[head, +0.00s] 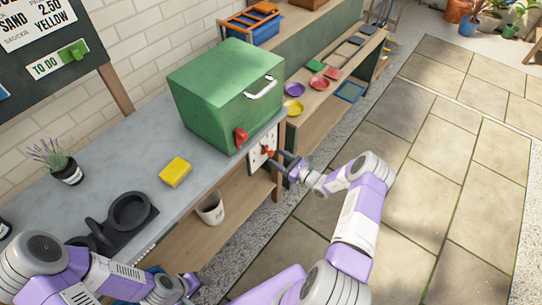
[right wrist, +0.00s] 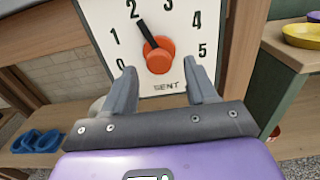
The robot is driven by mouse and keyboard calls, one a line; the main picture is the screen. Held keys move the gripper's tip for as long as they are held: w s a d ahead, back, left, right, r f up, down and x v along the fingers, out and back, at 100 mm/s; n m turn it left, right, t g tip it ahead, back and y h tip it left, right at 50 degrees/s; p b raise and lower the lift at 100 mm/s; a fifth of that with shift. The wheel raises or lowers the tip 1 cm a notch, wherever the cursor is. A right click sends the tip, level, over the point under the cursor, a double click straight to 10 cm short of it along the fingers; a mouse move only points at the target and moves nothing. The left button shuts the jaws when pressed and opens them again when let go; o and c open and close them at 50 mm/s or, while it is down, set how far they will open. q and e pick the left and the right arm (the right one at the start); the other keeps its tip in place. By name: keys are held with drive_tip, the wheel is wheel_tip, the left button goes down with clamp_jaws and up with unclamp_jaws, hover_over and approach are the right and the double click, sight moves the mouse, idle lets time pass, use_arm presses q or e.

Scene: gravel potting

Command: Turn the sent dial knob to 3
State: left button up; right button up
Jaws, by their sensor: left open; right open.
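The sent dial is a white plate (head: 257,150) on the front of the bench below the green box. In the head view my right gripper (head: 281,162) is at the dial. My left gripper (head: 188,284) is low at the bottom edge.
A green box (head: 215,95) with a red knob stands on the grey bench. A yellow sponge (head: 175,172), black dish (head: 130,211) and lavender pot (head: 67,172) lie further left. A white pot (head: 211,210) stands on the shelf below. Colored saucers (head: 294,107) sit on the shelf behind.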

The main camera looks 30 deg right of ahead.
sight(272, 155)
drive_tip(key=shift+b+x, duration=0.4)
drive_tip(key=shift+x, duration=1.8)
drive_tip(key=c, duration=0.8)
drive_tip(key=shift+o, duration=0.2)
drive_tip(key=m, duration=0.3)
drive_tip(key=shift+s+m, duration=0.1)
drive_tip(key=shift+m, duration=0.2)
drive_tip(key=shift+a+m+b, duration=0.1)
drive_tip(key=shift+m+b, duration=0.2)
drive_tip(key=shift+m, duration=1.9)
